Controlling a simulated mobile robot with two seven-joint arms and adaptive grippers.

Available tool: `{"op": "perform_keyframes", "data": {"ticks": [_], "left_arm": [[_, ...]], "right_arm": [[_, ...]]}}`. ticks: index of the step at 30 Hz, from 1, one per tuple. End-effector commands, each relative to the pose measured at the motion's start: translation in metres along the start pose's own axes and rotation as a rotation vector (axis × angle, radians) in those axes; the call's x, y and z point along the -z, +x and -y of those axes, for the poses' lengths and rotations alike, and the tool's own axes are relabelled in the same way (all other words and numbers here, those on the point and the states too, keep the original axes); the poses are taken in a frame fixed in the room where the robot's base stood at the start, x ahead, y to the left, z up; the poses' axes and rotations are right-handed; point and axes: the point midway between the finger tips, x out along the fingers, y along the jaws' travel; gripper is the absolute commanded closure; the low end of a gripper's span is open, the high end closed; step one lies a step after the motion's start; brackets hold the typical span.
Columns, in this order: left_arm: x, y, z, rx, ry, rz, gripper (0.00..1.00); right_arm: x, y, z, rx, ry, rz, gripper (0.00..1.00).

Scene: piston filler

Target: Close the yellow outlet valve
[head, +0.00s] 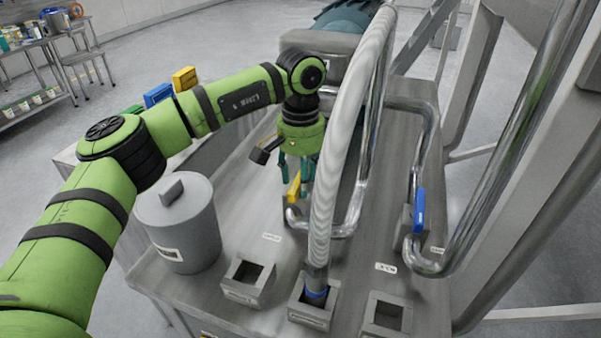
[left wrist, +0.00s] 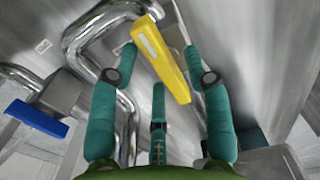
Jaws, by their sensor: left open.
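The yellow outlet valve handle (head: 294,187) is on the pipework on the steel table, left of the thick ribbed hose. In the left wrist view the yellow handle (left wrist: 160,58) lies between the spread fingers, with its near end over the gap. My left gripper (head: 298,172) points down right by the handle. Its teal fingers (left wrist: 160,85) are open, on either side of the handle; whether they touch it I cannot tell. The hose hides part of the gripper in the head view. My right gripper is not in view.
The ribbed hose (head: 345,130) stands close to the right of my left gripper. A blue valve handle (head: 419,210) is on the right pipe. A grey lidded pot (head: 179,222) and square sockets (head: 247,283) stand at the front. A machine frame (head: 540,150) rises at the right.

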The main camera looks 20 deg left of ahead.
Motion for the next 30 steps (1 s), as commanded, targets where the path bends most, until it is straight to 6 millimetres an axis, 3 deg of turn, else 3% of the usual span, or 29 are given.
{"op": "perform_keyframes", "data": {"ticks": [3,6,7,20,30], "left_arm": [[0.0,0.0,0.0,0.0,-0.001,0.0,0.55],[0.0,0.0,0.0,0.0,-0.001,0.0,0.95],[0.0,0.0,0.0,0.0,-0.001,0.0,1.0],[0.0,0.001,0.0,0.0,-0.043,0.0,1.0],[0.002,0.002,-0.001,0.001,-0.272,-0.001,1.0]], "right_arm": [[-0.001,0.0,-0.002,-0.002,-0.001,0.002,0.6],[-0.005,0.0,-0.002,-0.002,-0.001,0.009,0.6],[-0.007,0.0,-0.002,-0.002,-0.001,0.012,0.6],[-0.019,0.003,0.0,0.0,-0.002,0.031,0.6],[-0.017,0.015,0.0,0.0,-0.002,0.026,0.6]]}}
